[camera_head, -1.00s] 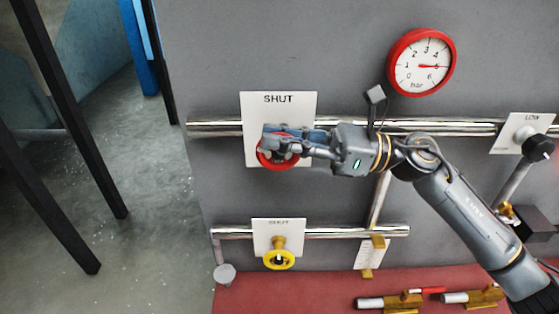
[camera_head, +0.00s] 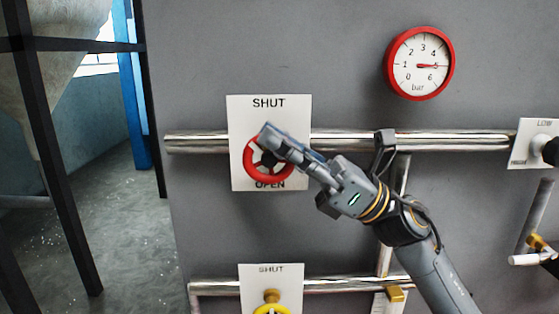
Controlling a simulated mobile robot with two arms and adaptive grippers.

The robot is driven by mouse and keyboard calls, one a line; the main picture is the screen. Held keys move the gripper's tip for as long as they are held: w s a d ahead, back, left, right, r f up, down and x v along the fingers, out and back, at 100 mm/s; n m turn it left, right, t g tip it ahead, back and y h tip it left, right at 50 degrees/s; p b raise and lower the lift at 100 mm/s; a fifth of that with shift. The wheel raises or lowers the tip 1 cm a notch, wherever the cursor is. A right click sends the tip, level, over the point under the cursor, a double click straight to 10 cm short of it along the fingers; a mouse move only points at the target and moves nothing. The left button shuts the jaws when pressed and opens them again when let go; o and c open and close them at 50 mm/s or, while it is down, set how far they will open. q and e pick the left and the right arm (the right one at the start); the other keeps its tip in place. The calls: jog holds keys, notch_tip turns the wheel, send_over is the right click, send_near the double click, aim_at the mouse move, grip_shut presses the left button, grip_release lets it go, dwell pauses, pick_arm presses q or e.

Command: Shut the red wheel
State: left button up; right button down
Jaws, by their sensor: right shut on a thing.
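The red wheel (camera_head: 251,171) is mounted in front of a white plate (camera_head: 298,110) marked SHUT above and OPEN below. My right gripper (camera_head: 266,140) comes in from the lower right and is shut on the wheel's upper part. The fingers hide part of the rim and hub. My left gripper is not in view.
A chrome pipe (camera_head: 450,142) runs level behind the plate. A red-rimmed gauge (camera_head: 420,64) on the grey wall points near 5. A LOW-marked plate (camera_head: 533,136) stands at right. Black posts (camera_head: 60,185) stand at left.

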dwell(0.5)
jog(key=c, duration=1.4)
grip_release()
jog(key=shift+o, duration=0.2)
jog(key=v, duration=1.2)
